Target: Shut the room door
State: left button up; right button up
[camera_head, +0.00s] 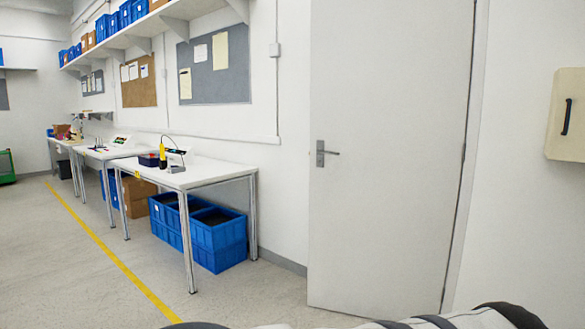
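The room door (390,160) is a plain pale grey panel filling the right middle of the head view. Its lever handle (321,153) is on the left edge, and the hinge side is at the right, by the door frame (470,160). The door's free left edge appears to stand out from the wall into the room, as its bottom corner lies in front of the wall's skirting. The doorway opening itself is not visible. Dark and white parts of my own body show along the bottom edge. Neither gripper can be made out.
A white workbench (200,173) stands left of the door, with blue crates (218,240) under it. More benches run along the wall behind. A beige panel with a black handle (567,115) is on the right wall. The floor (70,270) at left is clear, with a yellow line.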

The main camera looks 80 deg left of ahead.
aim_at(390, 79)
jog(key=u, duration=1.95)
